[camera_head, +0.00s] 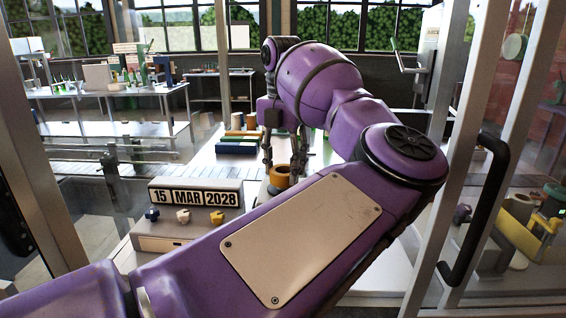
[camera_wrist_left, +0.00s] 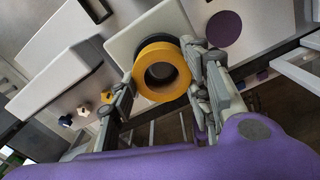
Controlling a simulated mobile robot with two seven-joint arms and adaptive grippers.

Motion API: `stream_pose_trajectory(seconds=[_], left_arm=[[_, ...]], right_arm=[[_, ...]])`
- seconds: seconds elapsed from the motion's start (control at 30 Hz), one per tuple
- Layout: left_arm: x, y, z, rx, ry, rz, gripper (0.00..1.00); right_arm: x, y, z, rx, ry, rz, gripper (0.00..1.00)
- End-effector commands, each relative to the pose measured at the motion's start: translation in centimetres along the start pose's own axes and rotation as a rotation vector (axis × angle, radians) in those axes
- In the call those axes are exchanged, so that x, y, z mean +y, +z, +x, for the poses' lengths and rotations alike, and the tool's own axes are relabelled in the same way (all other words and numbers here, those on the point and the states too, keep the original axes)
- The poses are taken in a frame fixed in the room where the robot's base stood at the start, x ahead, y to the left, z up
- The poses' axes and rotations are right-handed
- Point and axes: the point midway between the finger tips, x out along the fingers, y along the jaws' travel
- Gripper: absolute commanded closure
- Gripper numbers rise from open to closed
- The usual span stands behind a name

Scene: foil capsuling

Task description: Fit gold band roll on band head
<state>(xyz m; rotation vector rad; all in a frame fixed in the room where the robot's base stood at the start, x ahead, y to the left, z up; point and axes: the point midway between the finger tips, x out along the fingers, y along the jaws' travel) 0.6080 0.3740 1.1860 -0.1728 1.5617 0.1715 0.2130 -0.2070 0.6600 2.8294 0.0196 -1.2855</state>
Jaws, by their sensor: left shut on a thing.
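The gold band roll (camera_head: 279,178) is a short yellow-orange ring. It also shows in the left wrist view (camera_wrist_left: 160,51), where its open bore faces the camera. My left gripper (camera_head: 283,170) is shut on the roll, with one finger on each side of it. A pale square plate (camera_wrist_left: 120,42) lies behind the roll in the left wrist view. I take it for part of the band head but cannot be sure. I cannot tell whether the roll touches it, and any post there is hidden. My right gripper is in neither view.
A date unit (camera_head: 195,196) reading 15 MAR 2028, with three coloured knobs, stands left of the roll. Several coloured rolls or blocks (camera_head: 237,147) lie on the white table behind. A frame post and black handle (camera_head: 475,205) stand right of my left arm.

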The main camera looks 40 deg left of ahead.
Motion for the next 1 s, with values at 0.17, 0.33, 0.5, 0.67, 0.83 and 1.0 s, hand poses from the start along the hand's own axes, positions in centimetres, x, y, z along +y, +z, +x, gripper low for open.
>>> stream_pose_trajectory(seconds=[0.17,0.33,0.5,0.67,0.83,1.0], left_arm=[[0.0,0.0,0.4,0.000,0.000,0.001,0.81],[0.0,0.0,0.4,0.000,0.000,0.000,0.81],[0.0,0.0,0.4,0.000,0.000,0.000,0.81],[0.0,0.0,0.8,0.000,0.000,0.000,0.81],[0.1,0.0,1.0,0.001,0.000,0.000,0.81],[0.1,0.0,1.0,0.000,0.000,0.000,0.81]], right_arm=[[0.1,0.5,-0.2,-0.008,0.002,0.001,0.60],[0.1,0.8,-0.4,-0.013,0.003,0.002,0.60],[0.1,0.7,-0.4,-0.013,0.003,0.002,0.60],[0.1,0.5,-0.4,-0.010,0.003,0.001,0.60],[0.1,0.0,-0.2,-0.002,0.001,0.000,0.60],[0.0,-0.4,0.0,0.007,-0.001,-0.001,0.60]])
